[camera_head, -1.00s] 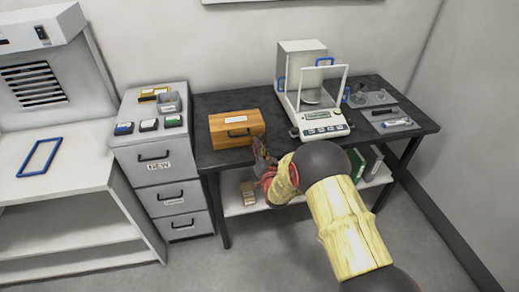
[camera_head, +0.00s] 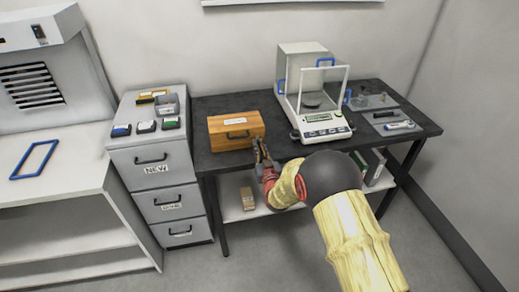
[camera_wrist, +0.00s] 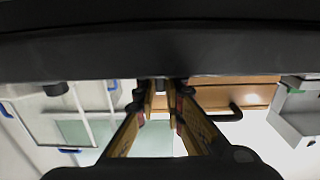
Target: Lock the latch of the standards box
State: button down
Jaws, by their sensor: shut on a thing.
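The standards box (camera_head: 236,131) is a closed orange-brown wooden box with a dark handle and a white label, on the dark table's left part. My gripper (camera_head: 261,150) is at the box's front right corner. In the wrist view the box (camera_wrist: 236,93) and its handle lie right of my gripper (camera_wrist: 163,92). The fingers are close together, shut on a small dark piece at the box's edge, which appears to be the latch. The fingers mostly hide it, so I cannot tell its position.
A balance (camera_head: 322,121) with a clear shield stands right of the box on the dark table (camera_head: 287,151). A grey drawer cabinet (camera_head: 153,157) stands to the left. A small wooden block (camera_head: 248,199) lies on the lower shelf.

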jog(key=shift+f, duration=0.15)
jog(key=c, duration=2.2)
grip_release()
jog(key=shift+o, duration=0.2)
jog(key=v, duration=1.2)
